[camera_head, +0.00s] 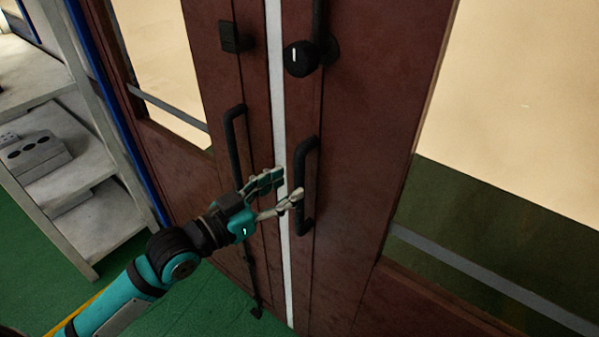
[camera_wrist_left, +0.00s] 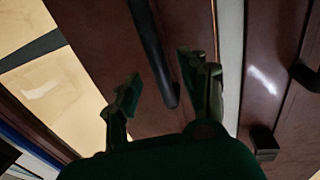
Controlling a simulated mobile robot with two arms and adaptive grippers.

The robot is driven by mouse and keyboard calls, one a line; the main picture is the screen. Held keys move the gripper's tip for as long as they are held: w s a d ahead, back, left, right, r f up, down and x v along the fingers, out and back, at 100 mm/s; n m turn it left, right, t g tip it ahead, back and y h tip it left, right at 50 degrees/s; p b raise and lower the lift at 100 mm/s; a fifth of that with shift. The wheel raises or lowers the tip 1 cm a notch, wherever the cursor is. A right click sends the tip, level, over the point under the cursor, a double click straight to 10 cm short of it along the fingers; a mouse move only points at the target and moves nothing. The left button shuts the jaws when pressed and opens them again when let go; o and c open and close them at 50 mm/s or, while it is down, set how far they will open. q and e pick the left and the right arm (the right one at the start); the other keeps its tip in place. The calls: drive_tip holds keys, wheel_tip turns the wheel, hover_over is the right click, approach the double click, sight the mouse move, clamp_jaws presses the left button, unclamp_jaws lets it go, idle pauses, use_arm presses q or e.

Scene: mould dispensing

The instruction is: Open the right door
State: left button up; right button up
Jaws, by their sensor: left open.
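The right door (camera_head: 350,150) is brown with a large pane and appears closed against the pale strip between the two doors. Its black bar handle (camera_head: 305,185) stands upright near that strip. My left gripper (camera_head: 279,190) is open beside this handle, with one fingertip overlapping it in the head view. In the left wrist view the dark handle bar (camera_wrist_left: 152,50) runs down between the spread fingers of my left gripper (camera_wrist_left: 163,88). I cannot tell whether a finger touches the bar. My right gripper is not in view.
A black knob (camera_head: 300,58) sits above the handle. The left door (camera_head: 215,80) has its own handle (camera_head: 234,150) and a black latch (camera_head: 234,37). A grey shelf (camera_head: 100,220) holding a grey block (camera_head: 35,155) stands at the left. Green floor (camera_head: 205,305) shows below.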

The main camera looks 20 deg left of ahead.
sight(295, 182)
use_arm(q)
drive_tip(key=shift+p+x, duration=0.35)
drive_tip(key=shift+x, duration=1.85)
drive_tip(key=shift+s, duration=0.1)
drive_tip(key=shift+c, duration=0.3)
clamp_jaws()
